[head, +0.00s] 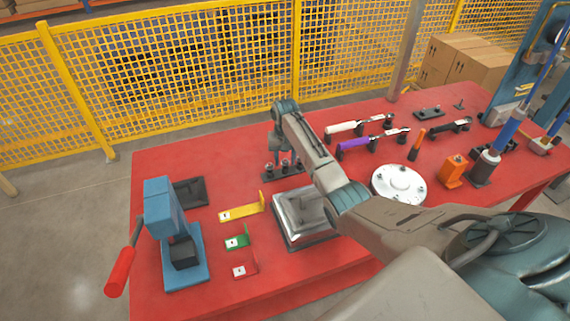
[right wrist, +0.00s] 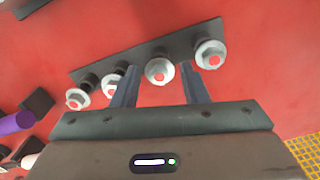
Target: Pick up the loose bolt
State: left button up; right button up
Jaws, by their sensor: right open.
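Several bolts with silver flanged heads and red centres stand in a dark rack (right wrist: 139,57) in the right wrist view. One bolt (right wrist: 159,70) shows between the two fingers of my right gripper (right wrist: 158,80), which is open. I cannot tell whether the fingers touch it. Another bolt (right wrist: 210,54) is right of the fingers, and two more bolts (right wrist: 77,98) are at the left, one beside the left finger. In the head view my right gripper (head: 276,153) hangs over the rack (head: 268,178) on the red table. Which bolt is the loose one is not clear. My left gripper is not in view.
The red table (head: 180,150) also holds a grey metal block (head: 303,215), a white round flange (head: 398,184), a purple-handled tool (head: 355,145), yellow, green and red brackets, and a blue press (head: 160,215) with a red handle. A yellow mesh fence (head: 200,60) stands behind.

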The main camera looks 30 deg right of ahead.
aim_at(285, 160)
jog(key=shift+r, duration=0.1)
jog(key=c, duration=0.7)
jog(key=shift+r, duration=0.2)
notch_tip(285, 160, up, 7)
jog(key=shift+r+b, duration=0.2)
jog(key=shift+b, duration=0.95)
jog(key=s+a+r+p, duration=0.1)
jog(key=s+a+p, duration=0.3)
jog(key=s+p, duration=0.3)
jog(key=s+a+r+p, duration=0.1)
jog(key=s+a+p, duration=0.3)
jog(key=s+p, duration=0.2)
jog(key=shift+s+r+p, duration=0.35)
jog(key=shift+s+p, duration=0.05)
jog(key=shift+s, duration=0.6)
